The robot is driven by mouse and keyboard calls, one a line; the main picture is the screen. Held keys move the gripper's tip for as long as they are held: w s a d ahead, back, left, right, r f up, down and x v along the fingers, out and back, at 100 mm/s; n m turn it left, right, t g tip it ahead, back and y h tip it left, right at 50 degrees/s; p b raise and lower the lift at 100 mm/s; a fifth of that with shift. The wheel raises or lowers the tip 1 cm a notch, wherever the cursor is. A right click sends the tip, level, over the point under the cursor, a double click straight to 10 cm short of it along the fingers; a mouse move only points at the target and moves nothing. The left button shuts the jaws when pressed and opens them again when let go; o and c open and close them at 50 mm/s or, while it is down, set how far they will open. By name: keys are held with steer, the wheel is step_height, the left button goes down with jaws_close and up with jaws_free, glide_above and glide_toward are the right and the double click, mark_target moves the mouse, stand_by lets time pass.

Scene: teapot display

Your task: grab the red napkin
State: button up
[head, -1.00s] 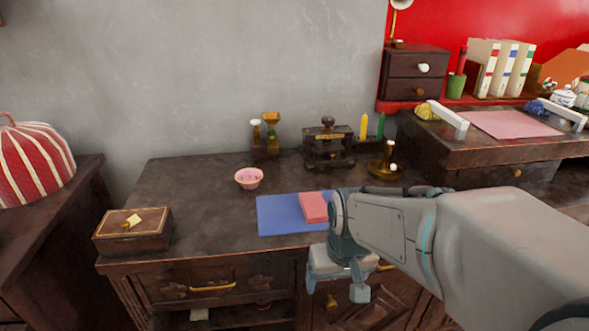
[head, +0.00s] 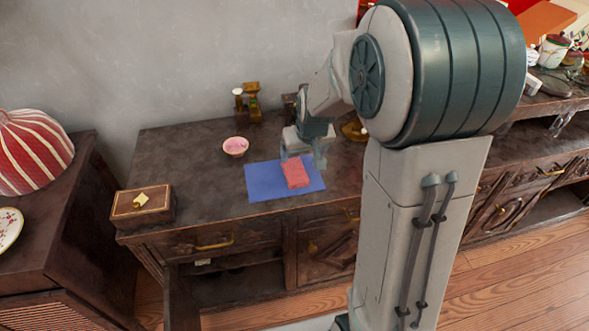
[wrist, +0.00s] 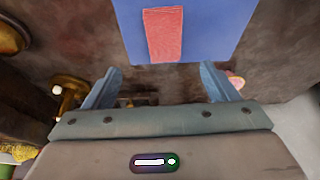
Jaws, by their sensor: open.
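The red napkin (head: 296,173) is a folded rectangle lying on a blue mat (head: 262,184) on the dark wooden cabinet top. In the wrist view the napkin (wrist: 165,35) lies on the blue mat (wrist: 215,30), beyond the fingertips and roughly midway between them. My gripper (head: 305,160) is over the far side of the mat, close to the napkin in the head view. In the wrist view my gripper (wrist: 162,78) has its two fingers spread with nothing between them. The height of the fingers above the top cannot be told exactly.
A pink bowl (head: 235,146) stands left of the gripper, and a small wooden box (head: 143,205) sits at the front left. A brass stand (head: 247,103) is behind. My arm hides part of the cabinet's right side. The top left of the mat is mostly clear.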

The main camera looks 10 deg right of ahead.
glide_toward(295, 172)
steer(key=f, duration=0.1)
steer(key=w+f, duration=0.1)
steer(key=shift+w+d+f, duration=0.15)
steer(key=shift+d+f, duration=0.1)
steer(key=shift+d, duration=0.1)
steer(key=shift+a+b+x, duration=0.2)
steer(key=shift+b+x, duration=0.05)
steer(key=shift+x, duration=1.05)
steer(key=shift+a+b+x, duration=0.2)
steer(key=shift+b+x, duration=0.05)
steer(key=shift+x, duration=1.05)
steer(key=c, duration=1.1)
